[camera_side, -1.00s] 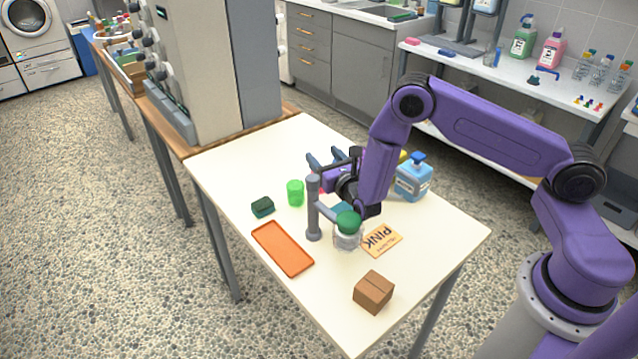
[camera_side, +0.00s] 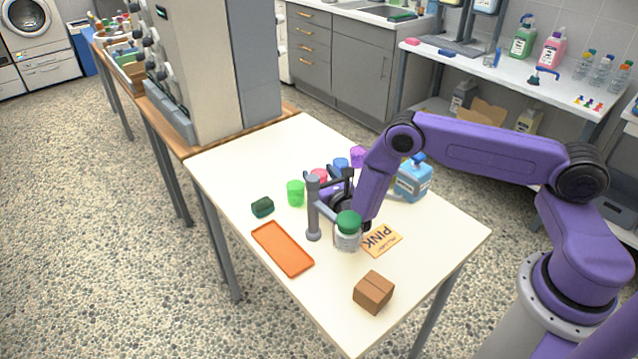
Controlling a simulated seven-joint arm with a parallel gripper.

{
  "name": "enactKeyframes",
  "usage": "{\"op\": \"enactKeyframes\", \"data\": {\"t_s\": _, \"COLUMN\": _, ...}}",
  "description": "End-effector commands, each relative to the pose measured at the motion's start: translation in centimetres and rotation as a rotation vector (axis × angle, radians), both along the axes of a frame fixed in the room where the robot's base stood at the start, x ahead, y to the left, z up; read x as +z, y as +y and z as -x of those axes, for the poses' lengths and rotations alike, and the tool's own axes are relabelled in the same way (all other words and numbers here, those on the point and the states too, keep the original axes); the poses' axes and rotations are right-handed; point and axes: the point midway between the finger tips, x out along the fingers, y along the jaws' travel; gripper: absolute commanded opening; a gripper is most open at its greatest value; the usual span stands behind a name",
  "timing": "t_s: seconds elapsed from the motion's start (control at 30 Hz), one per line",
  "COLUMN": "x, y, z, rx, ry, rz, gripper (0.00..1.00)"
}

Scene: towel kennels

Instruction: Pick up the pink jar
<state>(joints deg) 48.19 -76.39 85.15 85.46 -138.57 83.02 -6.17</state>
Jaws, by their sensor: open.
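The pink jar (camera_side: 319,175) stands on the white table in a row of coloured jars, between the green jar (camera_side: 296,193) and the blue jar (camera_side: 341,164). Its lower part is hidden behind the grey post and my gripper. My gripper (camera_side: 335,182) is open, low over the table, just on the near right side of the pink jar in the picture. The post and my wrist partly hide the fingers, so I cannot tell whether they touch the jar. A card reading PINK (camera_side: 381,241) lies on the table.
A grey post (camera_side: 313,212) with a side arm and a green-lidded clear jar (camera_side: 348,238) stand in front of my gripper. A purple jar (camera_side: 358,155), blue pump bottle (camera_side: 413,181), orange tray (camera_side: 282,250), dark green sponge (camera_side: 262,207) and brown box (camera_side: 373,292) are around.

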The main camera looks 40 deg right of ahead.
Motion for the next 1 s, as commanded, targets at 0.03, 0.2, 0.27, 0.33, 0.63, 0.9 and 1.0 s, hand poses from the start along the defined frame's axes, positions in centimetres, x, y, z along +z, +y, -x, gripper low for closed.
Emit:
{"op": "enactKeyframes", "data": {"t_s": 0.03, "x": 0.0, "y": -0.2, "z": -0.7, "rx": -0.002, "ry": 0.000, "rz": -0.002, "gripper": 0.65}}
{"op": "enactKeyframes", "data": {"t_s": 0.2, "x": 0.0, "y": -0.5, "z": -2.1, "rx": 0.000, "ry": 0.001, "rz": 0.000, "gripper": 0.65}}
{"op": "enactKeyframes", "data": {"t_s": 0.27, "x": 0.0, "y": -0.6, "z": -2.4, "rx": 0.000, "ry": 0.001, "rz": 0.000, "gripper": 0.65}}
{"op": "enactKeyframes", "data": {"t_s": 0.33, "x": 0.0, "y": -0.6, "z": -2.5, "rx": 0.000, "ry": 0.002, "rz": 0.000, "gripper": 0.65}}
{"op": "enactKeyframes", "data": {"t_s": 0.63, "x": 0.0, "y": -0.6, "z": -2.4, "rx": 0.000, "ry": 0.002, "rz": 0.001, "gripper": 0.27}}
{"op": "enactKeyframes", "data": {"t_s": 0.9, "x": 0.0, "y": -0.6, "z": -2.4, "rx": 0.000, "ry": 0.001, "rz": 0.000, "gripper": 0.26}}
{"op": "enactKeyframes", "data": {"t_s": 1.0, "x": 0.2, "y": -0.5, "z": -2.4, "rx": 0.000, "ry": 0.001, "rz": 0.000, "gripper": 0.26}}
